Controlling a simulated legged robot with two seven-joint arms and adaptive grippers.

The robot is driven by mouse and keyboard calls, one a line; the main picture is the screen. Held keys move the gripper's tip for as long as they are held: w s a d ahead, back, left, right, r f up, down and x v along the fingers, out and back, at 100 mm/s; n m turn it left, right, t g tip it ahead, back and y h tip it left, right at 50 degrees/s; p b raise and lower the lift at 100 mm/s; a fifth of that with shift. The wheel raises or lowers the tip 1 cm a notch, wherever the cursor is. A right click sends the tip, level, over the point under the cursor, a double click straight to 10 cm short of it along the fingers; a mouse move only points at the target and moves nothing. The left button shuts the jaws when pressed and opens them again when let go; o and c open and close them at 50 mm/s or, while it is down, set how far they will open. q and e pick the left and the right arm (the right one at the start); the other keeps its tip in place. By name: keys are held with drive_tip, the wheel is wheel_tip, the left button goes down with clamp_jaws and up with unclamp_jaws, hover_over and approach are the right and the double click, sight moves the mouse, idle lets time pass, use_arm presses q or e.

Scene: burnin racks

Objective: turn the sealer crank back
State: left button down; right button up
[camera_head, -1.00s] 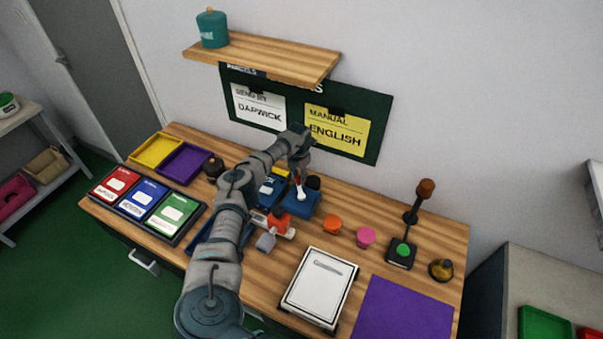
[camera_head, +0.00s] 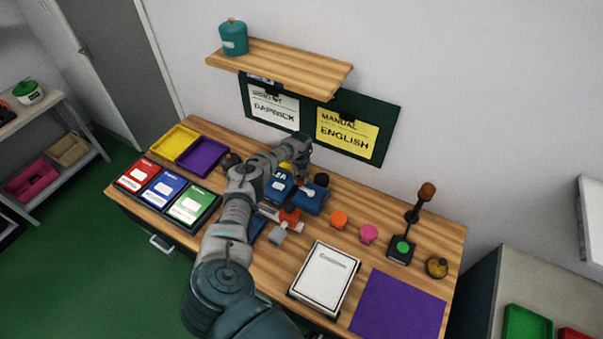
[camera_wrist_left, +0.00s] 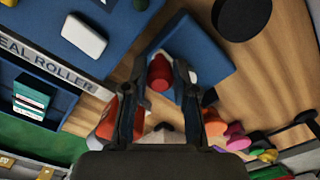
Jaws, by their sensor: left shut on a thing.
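The sealer is a blue unit (camera_head: 312,204) at the middle back of the table. Its label, partly cut off, reads "EAL ROLLER" in the left wrist view (camera_wrist_left: 45,64). A red crank knob (camera_wrist_left: 160,72) shows between my left fingers in that view. My left gripper (camera_head: 303,178) reaches down over the sealer, and in the wrist view the gripper (camera_wrist_left: 163,78) has its fingers on either side of the knob, shut on it. A small white part (camera_head: 308,190) lies just below the gripper. My arm hides part of the sealer's left side. My right gripper is not in view.
Orange (camera_head: 339,219) and pink (camera_head: 369,233) pieces stand right of the sealer. A shelf (camera_head: 280,65) overhangs the back.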

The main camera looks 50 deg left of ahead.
use_arm(q)
drive_tip(key=shift+s+d+n+p, duration=0.15)
drive_tip(key=shift+d+n+p, duration=0.1)
drive_tip(key=shift+n+p, duration=0.4)
drive_tip(key=c, duration=1)
unclamp_jaws()
drive_tip(key=shift+o, duration=0.5)
drive_tip(key=shift+r, duration=0.15)
wheel_tip(320, 180, up, 12)
